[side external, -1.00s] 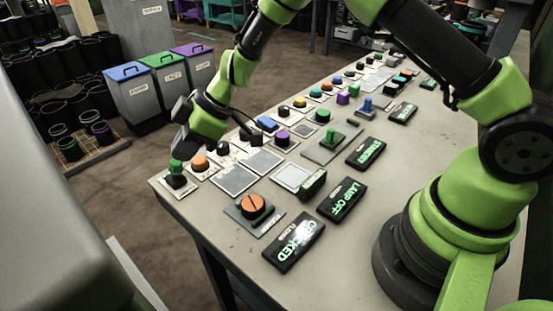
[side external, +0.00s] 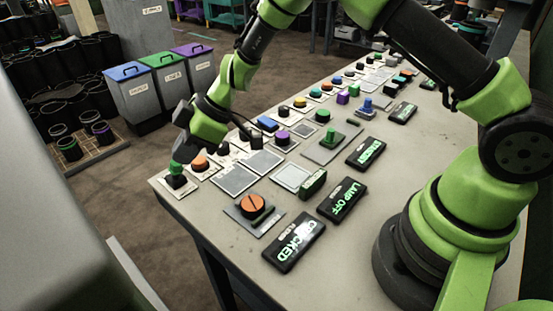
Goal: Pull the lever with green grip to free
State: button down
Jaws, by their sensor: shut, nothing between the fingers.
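A green grip (side external: 176,167) stands on a dark base near the table's left corner. Another green-topped control (side external: 328,134) stands on a grey plate farther back, and a green bar-like part (side external: 313,183) sits beside a pale square plate. My gripper (side external: 182,152) is shut and empty, pointing down just above and behind the left-corner green grip. Its fingertips are small and dark, and I cannot tell whether they touch the grip. A black display reading "CHOCKED" (side external: 295,242) lies at the table's near edge.
An orange knob (side external: 253,205) sits near the "CHOCKED" display. An orange button (side external: 200,162) is close to my gripper. A "LAMP OFF" display (side external: 342,200) and a "STANDBY" display (side external: 365,153) lie along the table (side external: 400,150). Several other buttons fill the far side.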

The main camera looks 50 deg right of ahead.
aim_at(176, 169)
jog(key=shift+f, duration=1.85)
jog(key=shift+w, duration=0.15)
jog(key=shift+w, duration=0.6)
jog(key=shift+w, duration=0.75)
